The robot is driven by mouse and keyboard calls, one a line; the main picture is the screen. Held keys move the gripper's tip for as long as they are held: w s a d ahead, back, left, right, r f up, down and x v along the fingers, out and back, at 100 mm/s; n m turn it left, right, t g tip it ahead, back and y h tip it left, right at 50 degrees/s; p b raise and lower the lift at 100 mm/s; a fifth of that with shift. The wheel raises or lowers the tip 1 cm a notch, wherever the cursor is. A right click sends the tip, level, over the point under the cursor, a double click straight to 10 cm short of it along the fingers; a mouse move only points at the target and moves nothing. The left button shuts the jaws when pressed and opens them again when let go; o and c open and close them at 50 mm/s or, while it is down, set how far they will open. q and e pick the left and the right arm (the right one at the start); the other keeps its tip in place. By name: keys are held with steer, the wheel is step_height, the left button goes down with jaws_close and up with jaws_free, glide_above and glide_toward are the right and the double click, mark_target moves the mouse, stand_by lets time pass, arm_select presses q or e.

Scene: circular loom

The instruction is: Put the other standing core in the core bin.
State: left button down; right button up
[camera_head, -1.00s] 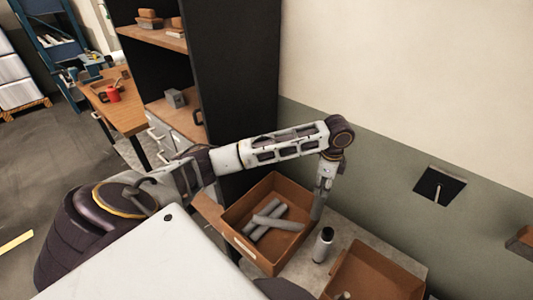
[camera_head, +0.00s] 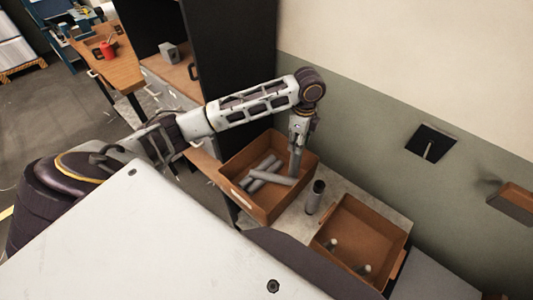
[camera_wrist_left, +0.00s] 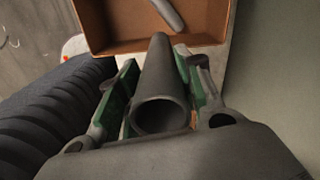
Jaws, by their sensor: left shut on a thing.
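My left gripper (camera_head: 298,140) is shut on a grey tubular core (camera_head: 296,162), which hangs down at the right side of the core bin. In the left wrist view the held core (camera_wrist_left: 160,85) sits between the green-padded fingers, its open end towards the camera. The core bin (camera_head: 243,200) is a brown open box; several grey cores (camera_head: 268,180) lie loose in it. Whether the held core touches the bin is unclear. Another core (camera_head: 315,197), grey with a dark top, stands upright on the table right of the bin. My right gripper is not in view.
A second brown box (camera_head: 375,241) with small pegs stands to the right on the pale table (camera_head: 290,222). A dark cabinet (camera_head: 230,60) rises behind the bin. The wall (camera_head: 370,130) closes off the right side.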

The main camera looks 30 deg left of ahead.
mark_target(290, 173)
arm_select(q)
steer(key=shift+s+a+m, duration=0.4)
steer(key=shift+m, duration=0.2)
steer(key=shift+s+a+m, duration=0.1)
steer(key=shift+s+m, duration=0.05)
steer(key=shift+m, duration=0.35)
step_height(290, 173, down, 14)
steer(key=shift+f+p, duration=0.1)
steer(key=shift+p, duration=0.35)
stand_by(0.3)
steer(key=shift+f, duration=1.95)
